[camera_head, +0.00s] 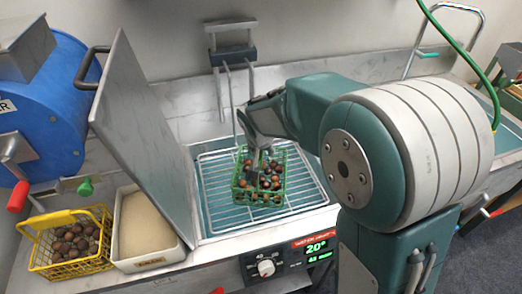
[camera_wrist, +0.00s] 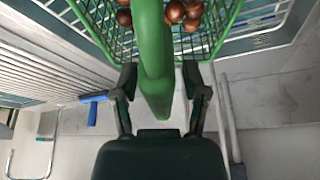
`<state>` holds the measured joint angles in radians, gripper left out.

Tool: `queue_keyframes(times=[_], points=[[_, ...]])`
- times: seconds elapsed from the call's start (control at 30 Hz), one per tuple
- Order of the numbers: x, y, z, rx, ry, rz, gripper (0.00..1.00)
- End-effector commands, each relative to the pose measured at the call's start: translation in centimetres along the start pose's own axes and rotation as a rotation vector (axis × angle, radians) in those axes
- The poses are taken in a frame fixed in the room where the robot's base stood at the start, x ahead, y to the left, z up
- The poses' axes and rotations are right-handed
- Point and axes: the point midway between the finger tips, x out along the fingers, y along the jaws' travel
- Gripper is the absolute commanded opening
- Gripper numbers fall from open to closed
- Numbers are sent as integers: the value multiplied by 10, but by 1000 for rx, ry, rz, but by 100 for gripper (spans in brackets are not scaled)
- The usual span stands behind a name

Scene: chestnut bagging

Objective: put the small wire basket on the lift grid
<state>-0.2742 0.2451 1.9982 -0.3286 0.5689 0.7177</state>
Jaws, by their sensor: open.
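The small green wire basket (camera_head: 243,193) holds brown chestnuts and stands on the wire lift grid (camera_head: 215,203) in the head view. My gripper (camera_head: 254,165) is directly above it, pointing down at its handle. In the wrist view the basket's mesh (camera_wrist: 110,38) fills the top, with a few chestnuts inside. Its broad green handle (camera_wrist: 153,60) passes between the fingers of my gripper (camera_wrist: 159,78). The fingers are apart, one on each side of the handle. Whether either finger touches it I cannot tell. My arm and gripper hide part of the basket in the head view.
The raised metal lid (camera_head: 140,140) stands tilted left of the grid. A yellow basket of chestnuts (camera_head: 68,262) and a pale bin (camera_head: 145,225) are at the left, below a blue drum (camera_head: 45,125). A control panel (camera_head: 285,262) showing 20° is in front.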

Motion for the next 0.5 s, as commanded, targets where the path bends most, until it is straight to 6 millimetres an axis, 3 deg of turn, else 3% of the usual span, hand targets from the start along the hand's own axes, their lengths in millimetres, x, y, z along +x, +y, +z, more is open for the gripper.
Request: queue_keyframes(times=[0.23,0.5], points=[[-12,0,-2,0,4,-2,58],[-67,-1,-2,-1,6,-3,58]])
